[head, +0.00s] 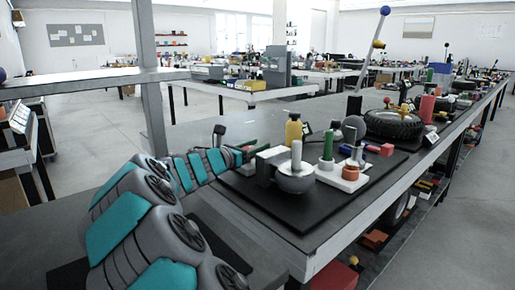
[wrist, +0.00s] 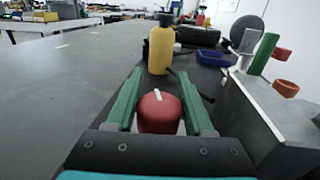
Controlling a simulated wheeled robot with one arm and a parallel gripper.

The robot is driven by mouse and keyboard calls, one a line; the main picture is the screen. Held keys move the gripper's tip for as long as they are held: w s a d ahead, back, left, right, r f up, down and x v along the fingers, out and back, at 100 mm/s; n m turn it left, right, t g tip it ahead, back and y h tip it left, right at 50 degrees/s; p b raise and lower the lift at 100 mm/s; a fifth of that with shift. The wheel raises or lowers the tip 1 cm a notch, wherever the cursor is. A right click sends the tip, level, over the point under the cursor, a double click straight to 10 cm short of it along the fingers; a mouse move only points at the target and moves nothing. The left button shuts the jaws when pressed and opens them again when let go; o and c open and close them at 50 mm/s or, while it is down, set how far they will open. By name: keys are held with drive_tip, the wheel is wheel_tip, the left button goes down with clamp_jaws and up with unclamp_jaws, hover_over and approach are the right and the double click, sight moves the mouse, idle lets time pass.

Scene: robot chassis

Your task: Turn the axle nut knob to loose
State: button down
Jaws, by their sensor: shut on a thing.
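The axle nut knob (wrist: 158,115) is a red, rounded knob with a pale pointer mark on its top, seen in the wrist view. My gripper (wrist: 158,88) has its two green fingers on either side of the knob and is shut on it. The pale mark points slightly up and left in that view. In the head view my gripper (head: 243,153) is at the left edge of the black board, beside a grey block. The knob is hidden or too small to make out there. Any loose or tight labels cannot be seen.
A yellow bottle (wrist: 161,50) stands just beyond the fingers; it also shows in the head view (head: 293,131). A grey block (wrist: 262,118) is close on the right, with a blue tray (wrist: 214,58) behind. The bench (wrist: 65,85) left of the fingers is clear.

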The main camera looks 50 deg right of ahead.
drive_tip(key=shift+w+f+n+t+b, duration=0.1)
drive_tip(key=shift+n+t+b, duration=0.5)
drive_tip(key=shift+t, duration=0.25)
drive_tip(key=shift+w+f+n+t+b, duration=0.1)
drive_tip(key=shift+n+t+b, duration=0.4)
drive_tip(key=shift+t+b, duration=0.3)
drive_tip(key=shift+w+n+t+y+b, duration=0.2)
drive_tip(key=shift+n+t+y+b, duration=0.25)
drive_tip(key=shift+t+b, duration=0.3)
drive_tip(key=shift+w+a+r+n+t+b, duration=0.15)
drive_tip(key=shift+r+n+t+b, duration=0.1)
drive_tip(key=shift+n+t+b, duration=0.2)
drive_tip(key=shift+c, duration=1.5)
unclamp_jaws()
drive_tip(key=shift+a, duration=0.1)
drive_tip(key=shift+v, duration=3.8)
